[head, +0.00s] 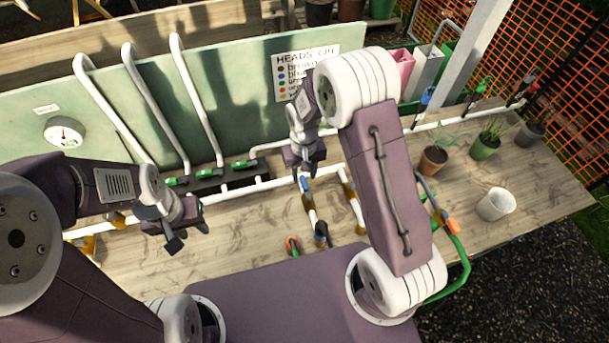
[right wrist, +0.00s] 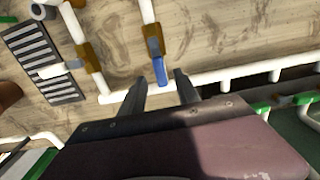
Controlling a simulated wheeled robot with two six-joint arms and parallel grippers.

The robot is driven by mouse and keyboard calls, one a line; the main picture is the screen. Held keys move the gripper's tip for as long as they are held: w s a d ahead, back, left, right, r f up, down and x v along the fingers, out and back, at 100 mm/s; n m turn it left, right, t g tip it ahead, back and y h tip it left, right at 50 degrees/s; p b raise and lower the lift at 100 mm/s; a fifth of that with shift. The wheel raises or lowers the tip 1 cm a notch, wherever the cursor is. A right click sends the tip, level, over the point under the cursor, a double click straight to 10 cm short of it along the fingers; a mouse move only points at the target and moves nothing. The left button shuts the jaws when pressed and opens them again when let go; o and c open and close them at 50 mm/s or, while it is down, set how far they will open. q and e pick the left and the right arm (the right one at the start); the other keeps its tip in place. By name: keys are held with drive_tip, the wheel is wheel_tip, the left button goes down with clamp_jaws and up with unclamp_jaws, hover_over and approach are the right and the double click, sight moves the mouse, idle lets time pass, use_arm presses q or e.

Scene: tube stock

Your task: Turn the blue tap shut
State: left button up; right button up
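The blue tap (head: 306,184) sits on a short white branch pipe in front of the long white pipe, near the middle of the bench. In the right wrist view its blue lever (right wrist: 155,62) lies roughly in line with its pipe. My right gripper (head: 305,170) is just above and behind the tap in the head view. In the right wrist view its two fingers (right wrist: 160,76) are apart, and the lever's end shows between and beyond their tips. I cannot tell whether they touch it. My left gripper (head: 188,234) is empty with fingers apart, over the bench at left.
Green-handled taps (head: 243,164) line the back pipe, below white riser pipes (head: 195,100). A sign (head: 295,68) and gauge (head: 65,132) are on the green board. Another branch with a brown fitting (right wrist: 89,57) stands beside the blue tap. Potted plants (head: 433,160) and a white pot (head: 495,204) stand right.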

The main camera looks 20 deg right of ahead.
sight(304, 181)
drive_tip(key=f, duration=0.2)
drive_tip(key=shift+w+d+f, duration=0.1)
drive_tip(key=shift+w+f, duration=0.1)
drive_tip(key=shift+f, duration=0.15)
drive_tip(key=shift+s+f, duration=0.2)
drive_tip(key=shift+f, duration=0.05)
drive_tip(key=shift+w, duration=0.1)
clamp_jaws()
idle(0.9)
